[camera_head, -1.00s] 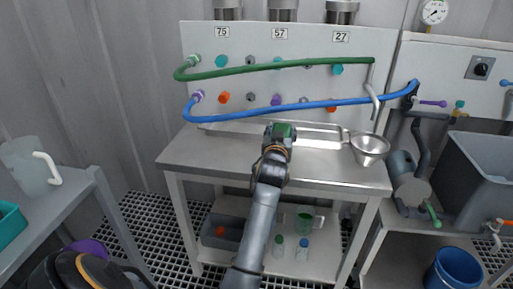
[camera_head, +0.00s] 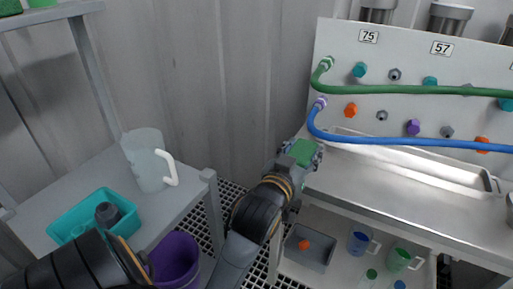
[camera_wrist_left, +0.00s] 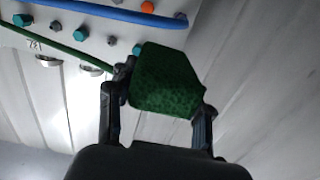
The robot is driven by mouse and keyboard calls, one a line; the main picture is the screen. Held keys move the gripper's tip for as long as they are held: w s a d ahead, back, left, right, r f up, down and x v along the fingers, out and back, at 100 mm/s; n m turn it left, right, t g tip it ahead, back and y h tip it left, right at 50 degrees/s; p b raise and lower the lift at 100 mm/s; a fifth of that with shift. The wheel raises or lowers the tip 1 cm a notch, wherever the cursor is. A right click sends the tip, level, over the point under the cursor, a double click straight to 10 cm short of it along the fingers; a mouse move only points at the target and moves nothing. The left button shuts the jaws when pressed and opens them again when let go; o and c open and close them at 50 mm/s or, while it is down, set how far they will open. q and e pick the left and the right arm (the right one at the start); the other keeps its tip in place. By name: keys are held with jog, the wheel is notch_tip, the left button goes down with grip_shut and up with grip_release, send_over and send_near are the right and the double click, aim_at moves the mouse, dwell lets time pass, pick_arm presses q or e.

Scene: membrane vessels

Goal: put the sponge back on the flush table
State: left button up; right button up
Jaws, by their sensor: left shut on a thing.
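The green sponge (camera_head: 302,150) is between the fingers of my left gripper (camera_head: 300,157), which is shut on it. In the left wrist view the sponge (camera_wrist_left: 165,78) shows large, with one finger of the gripper (camera_wrist_left: 166,93) on each side. In the head view the gripper overlaps the left end of a metal-topped table (camera_head: 365,192) below the hose panel; its height above the top is hard to tell. Which table is the flush table is not marked. My right gripper is not in view.
A grey table (camera_head: 187,200) at the left bears a clear jug (camera_head: 148,162) and a teal tray (camera_head: 85,207). A purple bucket (camera_head: 175,262) stands beside it. The hose panel (camera_head: 400,65) carries green and blue hoses. A shallow tray (camera_head: 488,183) lies at the metal table's back.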

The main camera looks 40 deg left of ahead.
pick_arm(q)
jog(key=shift+s+a, duration=0.25)
jog(key=shift+a, duration=0.05)
jog(key=w+a+f+b, duration=0.1)
jog(key=w+a+f, duration=0.1)
jog(key=w, duration=0.1)
jog(key=w+a+f+b, duration=0.1)
jog(key=w+a+f, duration=0.2)
jog(key=w+a+f+b, duration=0.1)
jog(key=w+a+f, duration=0.2)
jog(key=shift+w+f, duration=0.1)
jog(key=shift+f, duration=0.1)
jog(key=shift+w+a+f+b, duration=0.3)
jog(key=shift+f, duration=0.1)
notch_tip(320, 180, down, 3)
jog(key=shift+w+a+f+b, duration=0.15)
jog(key=shift+f+b, duration=0.05)
jog(key=shift+b, duration=0.45)
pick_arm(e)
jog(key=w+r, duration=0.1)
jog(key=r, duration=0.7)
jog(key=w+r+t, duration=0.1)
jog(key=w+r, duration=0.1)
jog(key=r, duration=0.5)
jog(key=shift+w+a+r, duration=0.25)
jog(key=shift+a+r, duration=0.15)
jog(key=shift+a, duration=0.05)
